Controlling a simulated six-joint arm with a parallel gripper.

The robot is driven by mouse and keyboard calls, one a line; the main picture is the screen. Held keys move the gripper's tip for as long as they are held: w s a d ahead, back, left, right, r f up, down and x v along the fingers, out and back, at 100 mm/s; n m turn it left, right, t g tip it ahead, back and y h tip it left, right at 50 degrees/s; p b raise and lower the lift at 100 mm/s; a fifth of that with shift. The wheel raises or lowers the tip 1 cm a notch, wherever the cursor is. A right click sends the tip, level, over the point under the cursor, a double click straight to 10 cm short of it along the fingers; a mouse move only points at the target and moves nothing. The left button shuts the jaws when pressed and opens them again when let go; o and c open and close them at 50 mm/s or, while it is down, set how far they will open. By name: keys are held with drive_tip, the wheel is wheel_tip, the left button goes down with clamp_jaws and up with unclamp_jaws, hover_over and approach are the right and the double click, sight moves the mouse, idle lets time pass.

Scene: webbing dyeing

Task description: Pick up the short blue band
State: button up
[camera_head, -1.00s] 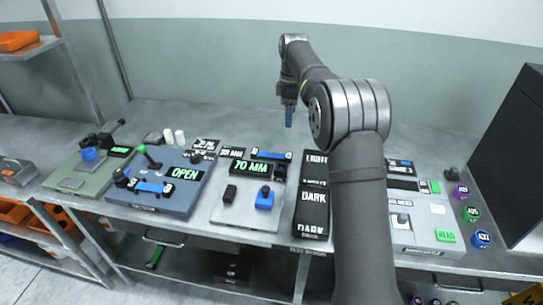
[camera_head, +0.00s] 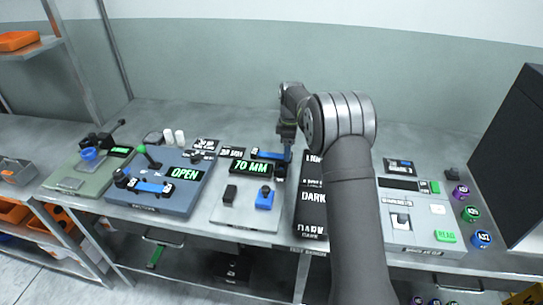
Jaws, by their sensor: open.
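Two blue bands show. One blue band (camera_head: 268,155) lies along the back of the grey plate with the "70 MM" display. Another blue band (camera_head: 152,187) lies on the front of the blue-grey device with the "OPEN" display. I cannot tell surely which is the short one. My gripper (camera_head: 288,153) points down at the right end of the band behind the "70 MM" display. Its jaws are open. From this view I cannot tell whether the fingertips touch the band or straddle it.
The "70 MM" plate (camera_head: 225,207) also carries a black block and a blue knob block (camera_head: 264,199). Dark label cards (camera_head: 311,213) lie just right of it. A reader unit with a green READ key (camera_head: 445,236) stands farther right. The back of the bench is clear.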

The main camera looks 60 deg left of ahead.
wheel_tip(320, 180, down, 3)
drive_tip(key=shift+r, duration=0.15)
drive_tip(key=shift+c, duration=0.5)
drive_tip(key=c, duration=1)
drive_tip(key=shift+r, duration=0.1)
